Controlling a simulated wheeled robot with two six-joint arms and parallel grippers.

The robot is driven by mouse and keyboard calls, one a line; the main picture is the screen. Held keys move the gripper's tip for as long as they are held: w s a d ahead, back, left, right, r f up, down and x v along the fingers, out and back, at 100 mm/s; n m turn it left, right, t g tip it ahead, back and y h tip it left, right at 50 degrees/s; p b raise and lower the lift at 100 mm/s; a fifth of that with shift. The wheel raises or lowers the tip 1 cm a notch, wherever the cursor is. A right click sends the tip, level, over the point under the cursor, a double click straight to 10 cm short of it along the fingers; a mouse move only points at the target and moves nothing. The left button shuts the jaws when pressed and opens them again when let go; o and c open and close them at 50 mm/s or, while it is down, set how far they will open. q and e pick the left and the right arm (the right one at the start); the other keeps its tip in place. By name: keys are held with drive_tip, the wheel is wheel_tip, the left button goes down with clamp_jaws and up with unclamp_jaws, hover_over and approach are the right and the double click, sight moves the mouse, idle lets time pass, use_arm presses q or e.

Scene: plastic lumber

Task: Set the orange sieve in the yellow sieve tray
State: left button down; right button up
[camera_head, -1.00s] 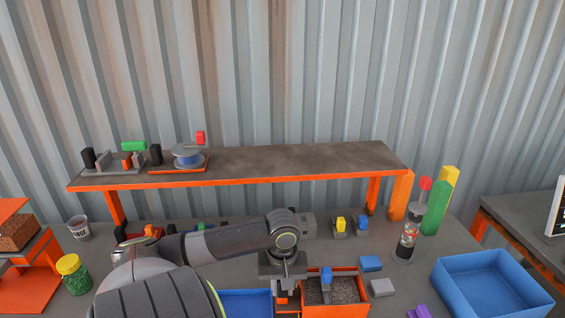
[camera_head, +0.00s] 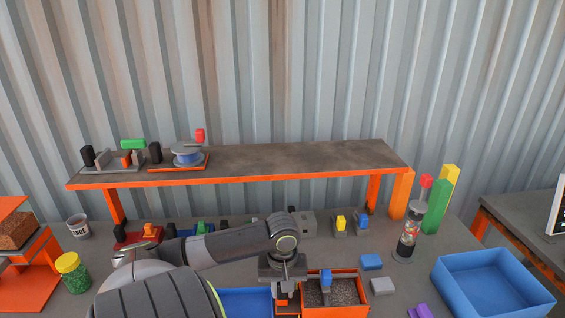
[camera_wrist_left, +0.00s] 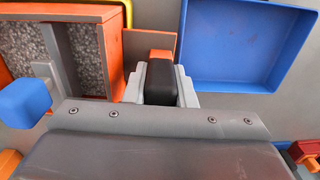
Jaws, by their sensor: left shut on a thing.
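An orange box of grey gravel, likely the orange sieve (camera_head: 364,293), is low at centre right in the head view. It also shows at upper left in the left wrist view (camera_wrist_left: 115,58). An orange plate stands against its side. My left gripper (camera_wrist_left: 160,84) is shut on a black handle (camera_wrist_left: 159,82) with an orange end beside that plate. In the head view my left gripper (camera_head: 286,285) is just left of the box. A thin yellow edge (camera_wrist_left: 128,14), perhaps of the yellow sieve tray, shows beyond the box; the rest is hidden. My right gripper is out of view.
A blue-handled tool (camera_head: 326,278) stands in the gravel. A blue bin (camera_head: 245,300) lies left of my gripper, and a larger blue bin (camera_head: 490,285) is at right. A clear tube (camera_head: 408,235) and an orange-edged shelf (camera_head: 240,165) stand behind. Loose blocks (camera_head: 382,286) lie between.

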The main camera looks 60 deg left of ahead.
use_arm(q)
drive_tip(key=c, duration=1.1)
unclamp_jaws()
wheel_tip(320, 180, up, 17)
drive_tip(key=p, duration=0.3)
drive_tip(key=shift+r, duration=0.2)
drive_tip(key=shift+f, duration=0.1)
